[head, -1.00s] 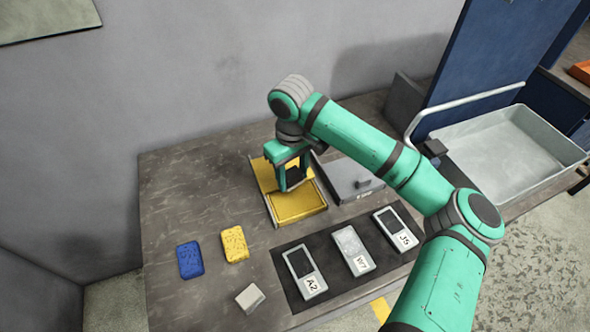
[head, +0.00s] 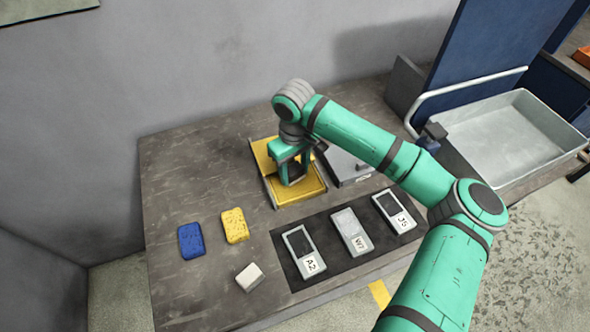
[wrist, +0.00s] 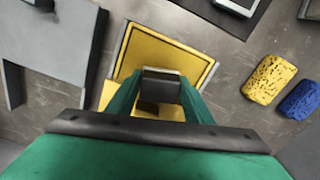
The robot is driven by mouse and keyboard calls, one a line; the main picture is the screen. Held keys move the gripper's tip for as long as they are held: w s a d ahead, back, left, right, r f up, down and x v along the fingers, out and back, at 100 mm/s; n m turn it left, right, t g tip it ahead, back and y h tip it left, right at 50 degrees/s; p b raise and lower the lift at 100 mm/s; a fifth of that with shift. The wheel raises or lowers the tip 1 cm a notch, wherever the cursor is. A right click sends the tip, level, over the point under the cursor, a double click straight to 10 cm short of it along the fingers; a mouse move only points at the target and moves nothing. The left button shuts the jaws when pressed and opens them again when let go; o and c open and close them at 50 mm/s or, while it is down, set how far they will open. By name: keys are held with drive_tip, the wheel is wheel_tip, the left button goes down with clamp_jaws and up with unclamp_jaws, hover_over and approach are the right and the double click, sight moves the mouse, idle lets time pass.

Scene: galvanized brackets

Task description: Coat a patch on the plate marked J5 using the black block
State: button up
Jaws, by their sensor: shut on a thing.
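My gripper (head: 293,180) points down over the yellow tray (head: 308,194) and is shut on the black block (head: 296,170). The wrist view shows the block (wrist: 162,86) between the fingers, over the tray's yellow surface (wrist: 190,62). I cannot tell whether the block touches the tray. The plate marked J5 (head: 405,221) lies at the right end of a dark mat, light grey with a dark rectangle on its face. It is apart from my gripper.
Plates A2 (head: 309,265) and W7 (head: 355,243) lie on the dark mat (head: 330,270) left of J5. A grey lidded box (head: 345,168) stands right beside the tray. Yellow (head: 234,225) and blue (head: 191,240) sponges and a pale block (head: 249,277) lie left.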

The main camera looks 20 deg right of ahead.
sight(294, 169)
drive_tip(key=shift+f, duration=0.3)
idle(0.7)
drive_tip(key=shift+s+d+f, duration=0.1)
drive_tip(key=shift+d+f, duration=0.05)
drive_tip(key=shift+f, duration=0.15)
idle(1.1)
drive_tip(key=shift+r, duration=3.55)
